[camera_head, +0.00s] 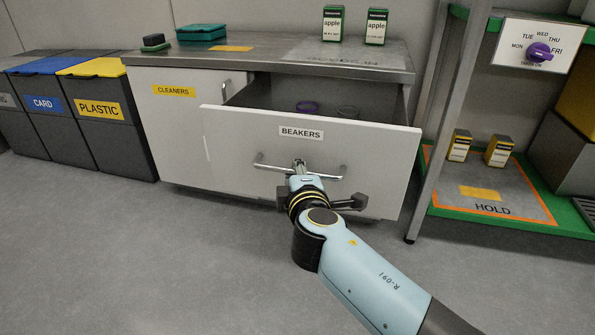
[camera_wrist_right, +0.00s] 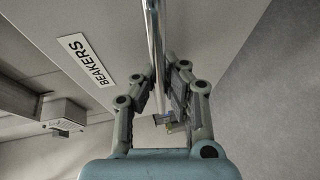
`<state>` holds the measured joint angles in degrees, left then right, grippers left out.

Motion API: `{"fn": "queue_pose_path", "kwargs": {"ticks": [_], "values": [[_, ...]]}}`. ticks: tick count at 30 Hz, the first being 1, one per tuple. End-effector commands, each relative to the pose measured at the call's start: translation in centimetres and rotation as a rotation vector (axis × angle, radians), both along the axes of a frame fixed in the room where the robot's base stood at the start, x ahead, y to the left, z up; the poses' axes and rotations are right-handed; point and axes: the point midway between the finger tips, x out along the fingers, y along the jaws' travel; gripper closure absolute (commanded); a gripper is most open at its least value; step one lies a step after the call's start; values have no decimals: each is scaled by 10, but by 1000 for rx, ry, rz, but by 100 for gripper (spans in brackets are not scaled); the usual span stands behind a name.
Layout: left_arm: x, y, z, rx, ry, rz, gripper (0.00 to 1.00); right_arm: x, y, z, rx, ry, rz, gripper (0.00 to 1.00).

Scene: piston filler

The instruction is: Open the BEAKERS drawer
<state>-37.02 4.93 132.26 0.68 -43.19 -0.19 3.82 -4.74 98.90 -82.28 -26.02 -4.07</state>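The BEAKERS drawer (camera_head: 370,150) is pulled well out of the counter in the head view, and its inside shows. Its front carries the BEAKERS label (camera_head: 301,132), which also shows in the wrist view (camera_wrist_right: 86,60). The drawer's bar handle (camera_head: 328,173) runs across the front below the label. My right gripper (camera_head: 299,165) is at the middle of this handle. In the wrist view its fingers (camera_wrist_right: 160,80) are closed in on both sides of the handle bar (camera_wrist_right: 156,40). My left gripper is in neither view.
The CLEANERS door (camera_head: 175,120) is left of the drawer. A steel shelf post (camera_head: 432,150) stands close to the right. The floor (camera_head: 150,250) in front is clear.

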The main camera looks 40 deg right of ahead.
Motion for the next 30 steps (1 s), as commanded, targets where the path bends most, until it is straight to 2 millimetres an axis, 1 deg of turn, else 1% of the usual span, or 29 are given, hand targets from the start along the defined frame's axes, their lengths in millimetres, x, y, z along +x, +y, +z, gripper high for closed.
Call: {"fn": "queue_pose_path", "kwargs": {"ticks": [8,15,16,25,28,30], "values": [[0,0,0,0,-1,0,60,0,0,2,1,-4,-1,100],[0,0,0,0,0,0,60,0,0,1,1,-3,-1,69],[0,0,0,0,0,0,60,0,0,1,1,-3,-1,66],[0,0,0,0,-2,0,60,0,0,3,1,-2,0,66],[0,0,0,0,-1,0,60,0,0,13,1,-4,-2,66],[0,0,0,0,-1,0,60,0,0,25,2,-5,-1,66]]}}
